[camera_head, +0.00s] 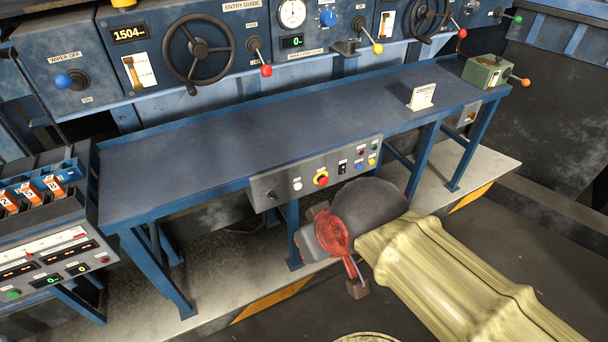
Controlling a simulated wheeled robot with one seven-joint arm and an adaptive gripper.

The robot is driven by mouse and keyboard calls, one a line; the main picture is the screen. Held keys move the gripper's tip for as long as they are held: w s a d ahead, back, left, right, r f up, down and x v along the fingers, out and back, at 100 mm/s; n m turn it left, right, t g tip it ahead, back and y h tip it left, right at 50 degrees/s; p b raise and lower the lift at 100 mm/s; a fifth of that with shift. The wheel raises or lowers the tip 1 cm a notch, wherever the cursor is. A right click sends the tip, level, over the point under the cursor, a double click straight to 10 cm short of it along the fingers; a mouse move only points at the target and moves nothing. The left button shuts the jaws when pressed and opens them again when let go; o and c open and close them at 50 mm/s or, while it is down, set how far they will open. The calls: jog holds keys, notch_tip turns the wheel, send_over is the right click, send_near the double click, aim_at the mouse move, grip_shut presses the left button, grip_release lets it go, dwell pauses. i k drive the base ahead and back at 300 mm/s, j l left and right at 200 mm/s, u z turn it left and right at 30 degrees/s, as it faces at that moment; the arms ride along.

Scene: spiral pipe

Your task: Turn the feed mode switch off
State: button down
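No control carries a readable feed mode label, so I cannot tell which one is the feed mode switch or how it is set. A grey control panel (310,173) hangs under the front edge of the blue table. It has a dark knob (271,194), a white button (297,186), a red mushroom button (321,179) on yellow, a small black switch (342,168) and several coloured buttons at its right. A blue-knobbed lever (63,80) at the upper left is marked with wiper and on labels.
The blue table (230,130) is mostly clear, with a small white sign (422,97) and a green box with an orange-knobbed lever (488,71) at its right. Handwheels and levers line the back. A red mechanism (334,235) and a ribbed yellowish body (440,265) fill the lower right.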

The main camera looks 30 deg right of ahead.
aim_at(272, 195)
jog(key=i+j+z, duration=0.15)
jog(key=j+z, duration=0.15)
jog(key=j, duration=0.4)
jog(key=i+j+z, duration=0.1)
jog(key=j+z, duration=0.2)
jog(key=j, duration=0.4)
